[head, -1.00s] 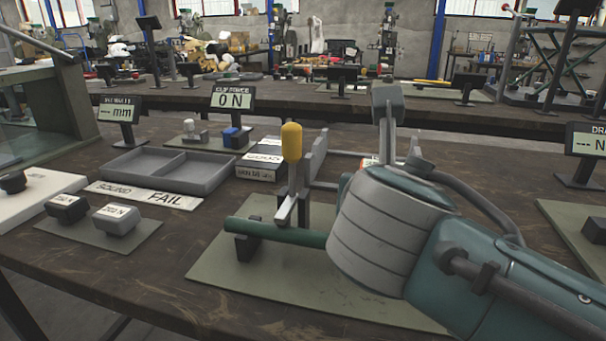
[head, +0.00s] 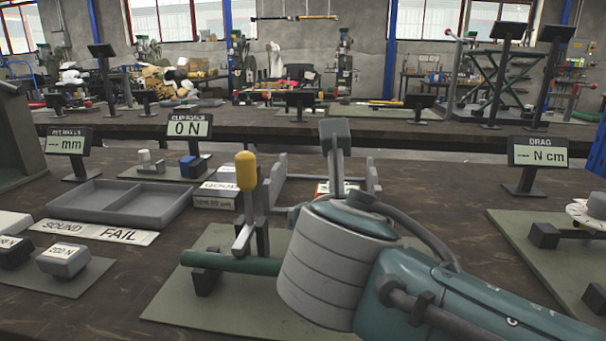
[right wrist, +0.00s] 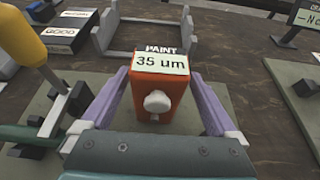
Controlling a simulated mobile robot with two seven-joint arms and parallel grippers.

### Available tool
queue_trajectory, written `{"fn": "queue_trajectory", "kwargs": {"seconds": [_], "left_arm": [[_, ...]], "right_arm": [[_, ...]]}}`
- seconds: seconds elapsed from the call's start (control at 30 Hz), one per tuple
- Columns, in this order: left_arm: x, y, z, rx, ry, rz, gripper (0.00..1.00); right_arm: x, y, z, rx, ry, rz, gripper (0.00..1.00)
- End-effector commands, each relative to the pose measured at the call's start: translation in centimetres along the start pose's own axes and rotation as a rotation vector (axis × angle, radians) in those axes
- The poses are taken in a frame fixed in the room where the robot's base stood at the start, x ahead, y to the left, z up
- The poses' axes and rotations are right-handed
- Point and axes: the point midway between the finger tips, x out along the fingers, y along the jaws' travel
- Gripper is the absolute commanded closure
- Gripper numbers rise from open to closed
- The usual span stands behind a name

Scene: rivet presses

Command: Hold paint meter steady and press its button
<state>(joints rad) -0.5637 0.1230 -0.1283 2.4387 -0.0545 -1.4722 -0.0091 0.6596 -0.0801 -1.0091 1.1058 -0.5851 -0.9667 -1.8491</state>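The paint meter (right wrist: 160,85) is an orange block in the right wrist view, with a display reading 35 um and a white button (right wrist: 157,101) on the face towards me. My right gripper (right wrist: 160,74) has its two purple fingers apart, one on each side of the meter. Narrow gaps seem to show between the fingers and its sides; contact is hard to tell. Nothing is seen touching the button. My left gripper is not in view.
A stand with a yellow-handled lever (head: 246,172) and green tube (head: 240,264) is close left of my right arm. A grey divided tray (head: 128,201) and a FAIL strip (head: 95,232) lie further left. The DRAG display (head: 539,152) stands right. Bare tabletop lies between.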

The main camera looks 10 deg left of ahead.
Motion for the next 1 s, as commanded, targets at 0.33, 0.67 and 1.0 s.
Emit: {"fn": "queue_trajectory", "kwargs": {"seconds": [0.33,0.67,1.0], "left_arm": [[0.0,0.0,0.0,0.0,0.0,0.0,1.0],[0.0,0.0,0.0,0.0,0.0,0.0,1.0],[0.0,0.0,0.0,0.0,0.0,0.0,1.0]], "right_arm": [[-0.2,0.1,0.2,0.001,-0.004,0.004,0.0],[-4.0,0.2,0.1,0.002,-0.005,0.008,0.0],[-10.0,0.2,0.1,0.002,-0.003,0.006,0.0]]}}
